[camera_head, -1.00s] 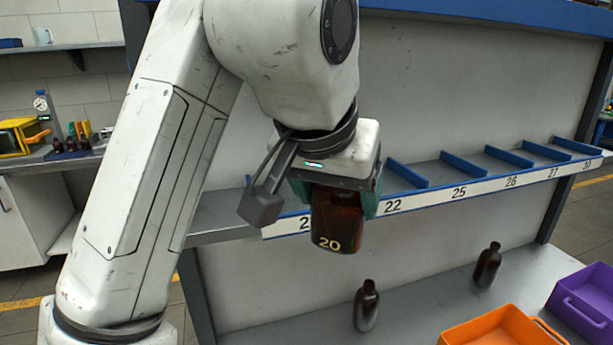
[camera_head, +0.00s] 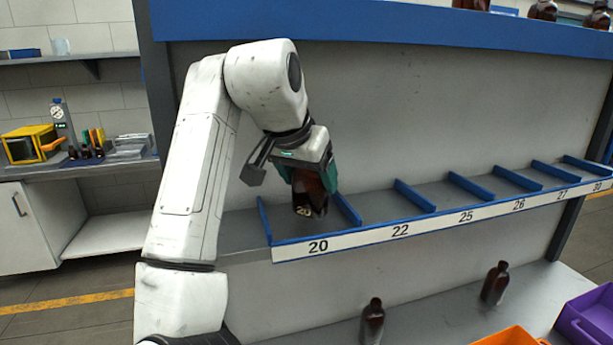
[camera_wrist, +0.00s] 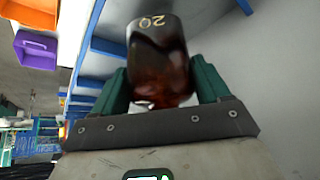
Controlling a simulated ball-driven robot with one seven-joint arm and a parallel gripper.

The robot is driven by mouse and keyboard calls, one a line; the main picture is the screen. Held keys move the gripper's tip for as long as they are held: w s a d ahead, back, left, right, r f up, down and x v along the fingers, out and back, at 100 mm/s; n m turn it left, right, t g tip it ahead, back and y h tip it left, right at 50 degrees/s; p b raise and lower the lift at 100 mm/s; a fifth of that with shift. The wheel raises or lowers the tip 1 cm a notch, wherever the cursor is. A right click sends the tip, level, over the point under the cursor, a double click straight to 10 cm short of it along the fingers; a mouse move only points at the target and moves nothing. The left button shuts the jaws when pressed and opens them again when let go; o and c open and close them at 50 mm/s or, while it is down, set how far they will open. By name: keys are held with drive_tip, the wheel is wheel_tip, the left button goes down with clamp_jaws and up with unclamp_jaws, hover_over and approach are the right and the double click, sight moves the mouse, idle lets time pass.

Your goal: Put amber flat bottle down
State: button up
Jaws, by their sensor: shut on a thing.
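The amber flat bottle (camera_head: 309,196), marked 20, is held between the green fingers of my gripper (camera_head: 313,180). In the wrist view the bottle (camera_wrist: 158,55) sits between both fingers of my gripper (camera_wrist: 160,85), with its number upside down. In the head view it is over the shelf compartment labelled 20 (camera_head: 240,235), between two blue dividers. Whether its base touches the shelf I cannot tell.
The shelf strip (camera_head: 400,230) has compartments labelled 20, 22, 25, 26, 27 and 30 parted by blue dividers. Two amber bottles (camera_head: 373,322) (camera_head: 495,284) stand on the lower surface. An orange bin (camera_head: 510,337) and a purple bin (camera_head: 590,318) are at the lower right.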

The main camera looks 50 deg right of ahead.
drive_tip(key=shift+w+d+f+p, duration=0.3)
drive_tip(key=shift+w+f, duration=0.2)
drive_tip(key=shift+f, duration=0.25)
drive_tip(key=shift+f, duration=0.2)
drive_tip(key=o, duration=1.1)
drive_tip(key=shift+r, duration=0.1)
drive_tip(key=shift+r, duration=0.25)
drive_tip(key=p+v, duration=0.2)
drive_tip(key=v, duration=0.1)
drive_tip(key=shift+s+a+r, duration=0.1)
drive_tip(key=shift+a, duration=0.15)
drive_tip(key=s+a, duration=0.2)
drive_tip(key=a, duration=0.9)
drive_tip(key=shift+s+f+p, duration=0.2)
drive_tip(key=shift+s+p, duration=0.15)
